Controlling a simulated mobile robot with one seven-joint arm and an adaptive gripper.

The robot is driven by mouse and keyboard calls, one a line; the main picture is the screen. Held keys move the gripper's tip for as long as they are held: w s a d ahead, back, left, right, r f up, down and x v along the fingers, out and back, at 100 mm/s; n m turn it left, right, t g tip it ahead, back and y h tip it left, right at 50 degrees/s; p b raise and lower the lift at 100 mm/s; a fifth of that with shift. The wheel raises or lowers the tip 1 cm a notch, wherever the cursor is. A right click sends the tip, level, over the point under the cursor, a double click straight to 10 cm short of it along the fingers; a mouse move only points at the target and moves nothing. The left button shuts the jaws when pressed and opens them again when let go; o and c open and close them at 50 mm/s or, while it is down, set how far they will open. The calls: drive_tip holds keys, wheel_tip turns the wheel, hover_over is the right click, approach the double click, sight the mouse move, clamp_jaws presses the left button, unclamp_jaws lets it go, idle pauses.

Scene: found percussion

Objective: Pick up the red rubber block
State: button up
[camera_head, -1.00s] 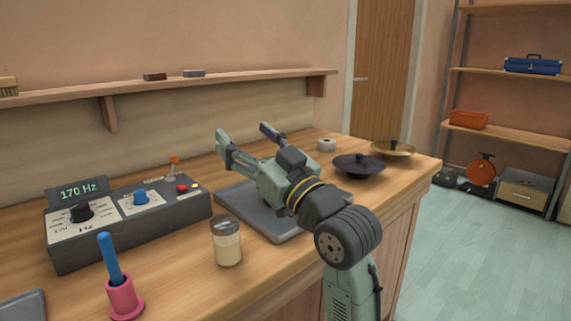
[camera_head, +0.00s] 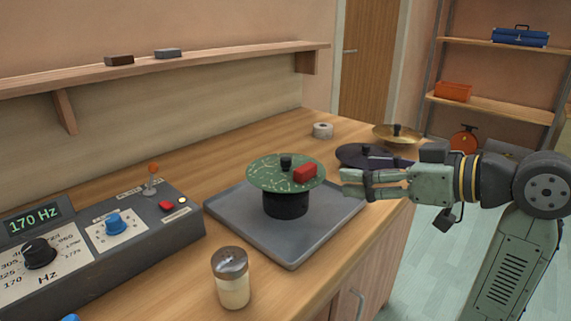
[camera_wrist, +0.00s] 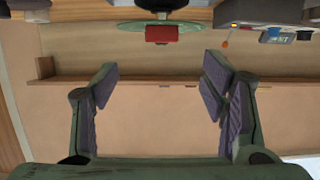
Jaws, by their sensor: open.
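The red rubber block (camera_head: 305,173) lies on the right part of a green round plate (camera_head: 262,180) with a pale line pattern. The plate sits on a black cylindrical base (camera_head: 286,204) over a grey tray. My gripper (camera_head: 350,184) is open and empty, just right of the plate, with its fingers pointing left toward it. In the wrist view the block (camera_wrist: 162,34) shows at the top middle, beyond and above the space between my open fingers (camera_wrist: 158,85). The gripper does not touch the block.
The grey tray (camera_head: 290,254) lies under the plate. A shaker jar (camera_head: 231,279) stands at the front, and a control box (camera_head: 105,240) reading 170 Hz stands at left. A dark disc (camera_head: 350,152), a brass disc (camera_head: 385,131) and a tape roll (camera_head: 323,131) are behind.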

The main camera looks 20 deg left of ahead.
sight(306, 167)
drive_tip(key=p+x, duration=0.2)
drive_tip(key=x, duration=0.9)
drive_tip(key=shift+a+p, duration=0.2)
drive_tip(key=shift+p, duration=0.2)
drive_tip(key=shift+c, duration=0.2)
drive_tip(key=shift+r, duration=0.1)
drive_tip(key=c, duration=1.1)
